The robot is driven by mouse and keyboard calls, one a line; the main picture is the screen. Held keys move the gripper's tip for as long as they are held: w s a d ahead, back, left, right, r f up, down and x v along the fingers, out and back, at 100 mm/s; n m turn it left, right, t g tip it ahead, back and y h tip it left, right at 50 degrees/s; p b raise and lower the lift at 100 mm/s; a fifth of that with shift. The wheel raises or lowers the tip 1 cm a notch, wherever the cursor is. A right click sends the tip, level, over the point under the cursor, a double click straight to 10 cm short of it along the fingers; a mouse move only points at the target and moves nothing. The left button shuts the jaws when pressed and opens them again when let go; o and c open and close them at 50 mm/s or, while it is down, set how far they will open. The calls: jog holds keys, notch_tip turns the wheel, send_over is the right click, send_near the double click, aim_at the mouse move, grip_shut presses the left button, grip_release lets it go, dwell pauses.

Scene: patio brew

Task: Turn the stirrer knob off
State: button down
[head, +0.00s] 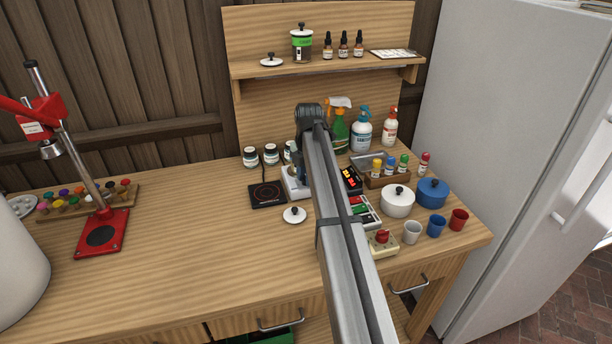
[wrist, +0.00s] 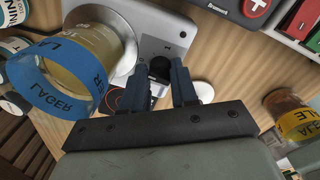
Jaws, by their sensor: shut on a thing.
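The stirrer (head: 291,188) is a pale flat box on the bench, mostly hidden behind my arm in the head view. In the wrist view the stirrer (wrist: 160,27) shows its grey top, a round plate and a small black knob (wrist: 160,66) near its end. My gripper (wrist: 162,73) has its two dark fingers on either side of the knob and is shut on it. In the head view my gripper (head: 300,165) is small and partly hidden at the stirrer. The knob's pointer and marks are too small to read.
A beaker with a blue LAGER band (wrist: 60,75) stands close left of my fingers in the wrist view. A black hotplate (head: 267,194) and a white lid (head: 294,215) lie near the stirrer. Pots, cups and bottles crowd the right; the bench's left middle is clear.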

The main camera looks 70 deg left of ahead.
jog(key=shift+d+n, duration=0.1)
jog(key=shift+n, duration=0.3)
jog(key=c, duration=0.9)
grip_release()
notch_tip(320, 180, up, 14)
jog(key=shift+w+d, duration=0.2)
jog(key=shift+d, duration=0.05)
jog(key=shift+f, duration=0.15)
